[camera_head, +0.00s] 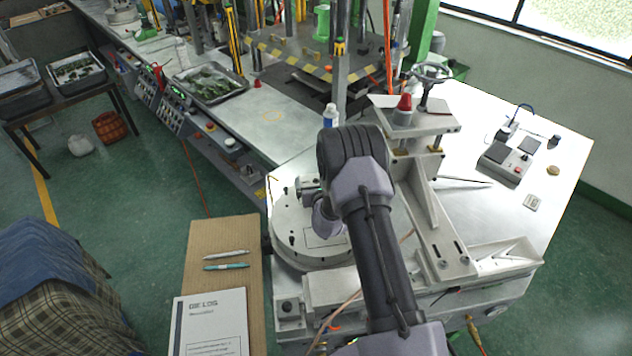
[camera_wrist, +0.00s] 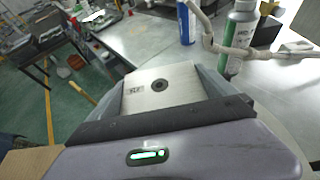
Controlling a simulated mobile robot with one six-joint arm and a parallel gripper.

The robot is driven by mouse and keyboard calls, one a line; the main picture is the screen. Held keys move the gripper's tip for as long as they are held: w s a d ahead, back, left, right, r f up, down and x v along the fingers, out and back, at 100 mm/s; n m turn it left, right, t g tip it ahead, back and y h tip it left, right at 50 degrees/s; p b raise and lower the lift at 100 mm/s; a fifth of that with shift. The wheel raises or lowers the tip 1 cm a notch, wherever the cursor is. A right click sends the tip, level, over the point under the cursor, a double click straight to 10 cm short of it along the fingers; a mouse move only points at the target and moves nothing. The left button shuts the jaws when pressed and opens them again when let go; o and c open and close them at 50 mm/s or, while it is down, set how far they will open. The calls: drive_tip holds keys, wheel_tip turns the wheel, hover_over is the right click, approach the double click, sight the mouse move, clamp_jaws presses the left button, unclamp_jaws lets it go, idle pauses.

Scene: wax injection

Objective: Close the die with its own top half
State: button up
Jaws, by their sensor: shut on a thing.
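A silver metal block with a dark round hole and a small marking (camera_wrist: 160,90) sits between the fingers of my gripper (camera_wrist: 160,95) in the wrist view; it looks like a die half. My gripper is shut on it. In the head view my gripper (camera_head: 308,188) is small and partly hidden by my arm, above the left part of a round pale turntable (camera_head: 290,250). A rectangular outline shows on the turntable, partly behind my arm; I cannot tell whether it is the other die half.
A white bottle (camera_head: 330,116) stands behind the turntable; a green-labelled bottle (camera_wrist: 238,40) and a blue one (camera_wrist: 187,22) show in the wrist view. A press frame with handwheel (camera_head: 432,74) stands right. A control box (camera_head: 506,160) lies on the metal bench.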

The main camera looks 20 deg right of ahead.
drive_tip(key=shift+f+b, duration=0.6)
drive_tip(key=shift+f, duration=0.2)
drive_tip(key=o, duration=1.4)
drive_tip(key=shift+s, duration=0.1)
drive_tip(key=v, duration=1.7)
drive_tip(key=shift+s+r+p, duration=0.1)
drive_tip(key=shift+r+p, duration=0.05)
drive_tip(key=shift+p, duration=0.25)
